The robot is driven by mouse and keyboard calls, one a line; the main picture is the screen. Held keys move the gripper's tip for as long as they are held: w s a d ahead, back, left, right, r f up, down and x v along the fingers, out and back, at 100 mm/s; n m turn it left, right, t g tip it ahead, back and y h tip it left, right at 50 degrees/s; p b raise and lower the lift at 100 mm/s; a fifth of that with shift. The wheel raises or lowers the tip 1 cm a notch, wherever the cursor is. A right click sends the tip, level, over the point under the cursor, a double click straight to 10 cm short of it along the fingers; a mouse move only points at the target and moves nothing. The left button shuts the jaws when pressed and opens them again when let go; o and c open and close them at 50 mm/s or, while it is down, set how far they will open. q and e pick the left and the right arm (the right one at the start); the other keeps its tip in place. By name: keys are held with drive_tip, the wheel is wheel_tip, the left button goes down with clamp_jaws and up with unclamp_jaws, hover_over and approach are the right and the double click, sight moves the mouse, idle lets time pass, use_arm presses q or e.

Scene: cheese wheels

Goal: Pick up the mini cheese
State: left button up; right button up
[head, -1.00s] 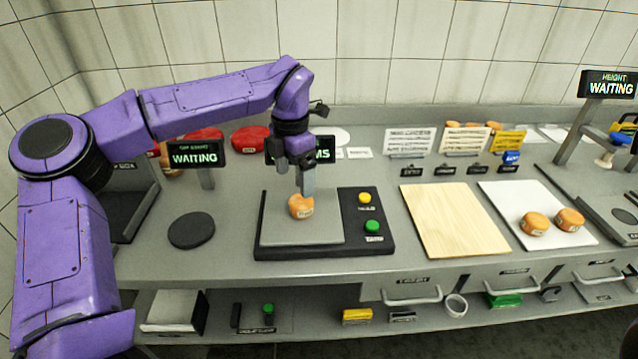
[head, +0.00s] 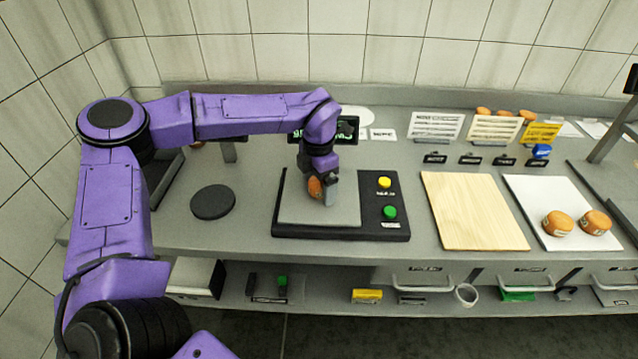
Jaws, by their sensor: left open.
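A small orange mini cheese (head: 314,188) is at the grey plate of the scale (head: 345,208), near its middle. My left gripper (head: 327,190) points down over the plate, right at the cheese, and is open. It covers the right part of the cheese. I cannot tell whether the fingers touch it or stand on both sides of it. Two more orange cheeses, one on the left (head: 557,223) and one on the right (head: 595,222), sit on a white board (head: 540,195) at the right. My right gripper is not in view.
The scale has a yellow button (head: 384,182) and a green button (head: 390,212) at its right. A wooden board (head: 470,210) lies between scale and white board. A dark round disc (head: 213,202) lies at the left. Card stands (head: 434,126) are behind.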

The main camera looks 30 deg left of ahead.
use_arm(q)
drive_tip(key=shift+s+r, duration=0.1)
drive_tip(key=shift+c, duration=0.9)
drive_tip(key=shift+d, duration=0.1)
drive_tip(key=c, duration=1)
